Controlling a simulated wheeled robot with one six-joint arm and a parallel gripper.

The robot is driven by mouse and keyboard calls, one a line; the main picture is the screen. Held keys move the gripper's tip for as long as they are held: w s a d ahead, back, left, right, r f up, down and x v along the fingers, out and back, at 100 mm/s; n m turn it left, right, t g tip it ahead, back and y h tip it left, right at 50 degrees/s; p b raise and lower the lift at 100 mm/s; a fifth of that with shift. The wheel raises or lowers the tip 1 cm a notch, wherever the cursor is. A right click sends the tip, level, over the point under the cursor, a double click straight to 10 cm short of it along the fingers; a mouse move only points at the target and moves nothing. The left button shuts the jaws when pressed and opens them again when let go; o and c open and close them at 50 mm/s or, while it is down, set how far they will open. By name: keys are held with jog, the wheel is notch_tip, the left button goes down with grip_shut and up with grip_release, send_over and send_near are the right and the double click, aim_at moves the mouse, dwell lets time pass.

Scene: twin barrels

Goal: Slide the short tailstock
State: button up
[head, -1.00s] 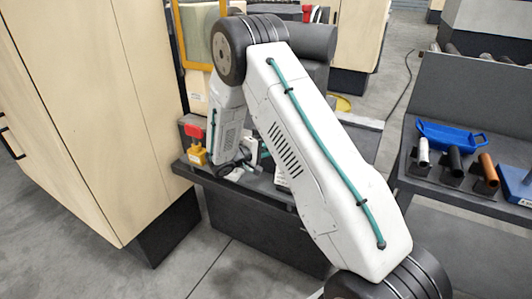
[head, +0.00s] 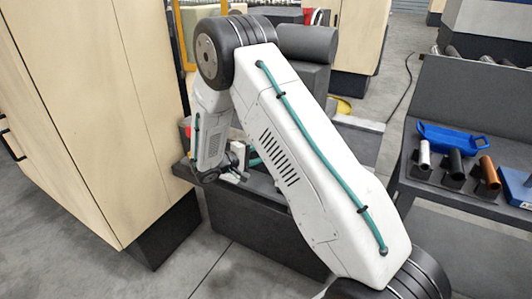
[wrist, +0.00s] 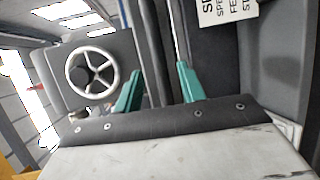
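In the wrist view, a grey block (wrist: 118,50) carries a silver spoked handwheel (wrist: 93,75). It may be a tailstock, but I cannot tell whether it is the short one. My gripper (wrist: 158,88) shows two teal fingers standing well apart, with dark upright surfaces and a narrow bright strip behind the gap. Nothing is clearly held between them. The handwheel is left of the fingers. In the head view my arm hides most of the machine and the work area, and the fingers cannot be made out clearly.
A dark bench (head: 262,212) stands beneath my wrist, close to a wooden cabinet (head: 80,110) on the left. At right, a dark shelf holds a blue tray (head: 452,139), several short cylinders and a blue block (head: 518,185). A white label (wrist: 227,10) is at the wrist view's top.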

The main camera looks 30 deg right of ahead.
jog(key=v, duration=0.3)
jog(key=shift+d, duration=0.1)
dwell(0.4)
